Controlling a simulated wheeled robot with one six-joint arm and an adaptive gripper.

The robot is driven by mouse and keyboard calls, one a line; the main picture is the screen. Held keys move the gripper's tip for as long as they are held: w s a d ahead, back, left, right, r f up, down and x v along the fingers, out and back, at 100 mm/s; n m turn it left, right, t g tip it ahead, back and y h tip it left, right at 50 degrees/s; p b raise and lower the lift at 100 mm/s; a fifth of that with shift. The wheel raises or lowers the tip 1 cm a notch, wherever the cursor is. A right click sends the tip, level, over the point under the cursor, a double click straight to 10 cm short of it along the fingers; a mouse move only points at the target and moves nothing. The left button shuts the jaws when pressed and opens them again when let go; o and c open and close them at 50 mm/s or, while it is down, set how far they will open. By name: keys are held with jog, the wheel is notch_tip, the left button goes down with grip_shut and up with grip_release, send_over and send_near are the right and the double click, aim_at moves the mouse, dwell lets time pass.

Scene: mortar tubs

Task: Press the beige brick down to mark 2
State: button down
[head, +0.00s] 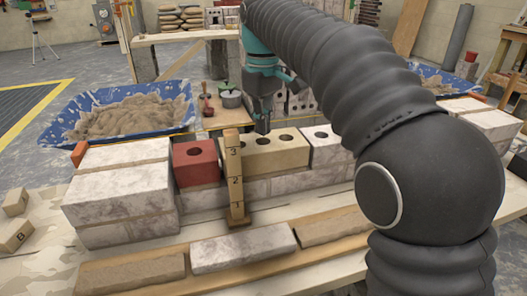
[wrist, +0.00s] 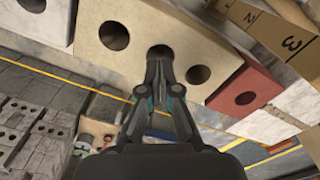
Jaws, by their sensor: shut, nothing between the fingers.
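The beige brick (head: 291,158) has holes in its top and lies in the wall's top row, between a red brick and a white brick. A wooden gauge (head: 236,188) marked 1, 2 and 3 stands upright in front of its left end. In the head view the brick's front top edge lines up near mark 3. My gripper (head: 263,129) is shut and empty, pointing down over the brick's middle. In the wrist view the fingertips (wrist: 160,64) overlap the middle hole of the beige brick (wrist: 188,48); I cannot tell whether they touch it.
The red brick (head: 196,173) is close on the left and the white brick (head: 327,153) on the right. A blue mortar tub (head: 180,126) stands behind at left. A trowel (head: 207,108) and a small pot (head: 231,100) are behind the wall. Loose bricks lie in front.

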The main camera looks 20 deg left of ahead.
aim_at(263, 141)
jog(key=shift+f+b, duration=0.5)
jog(key=shift+f, duration=0.55)
jog(key=shift+f+p, duration=0.4)
jog(key=shift+f, duration=0.15)
dwell(2.5)
notch_tip(263, 141, up, 3)
jog(key=p, duration=0.3)
jog(key=shift+r, duration=1.2)
jog(key=shift+d, duration=0.1)
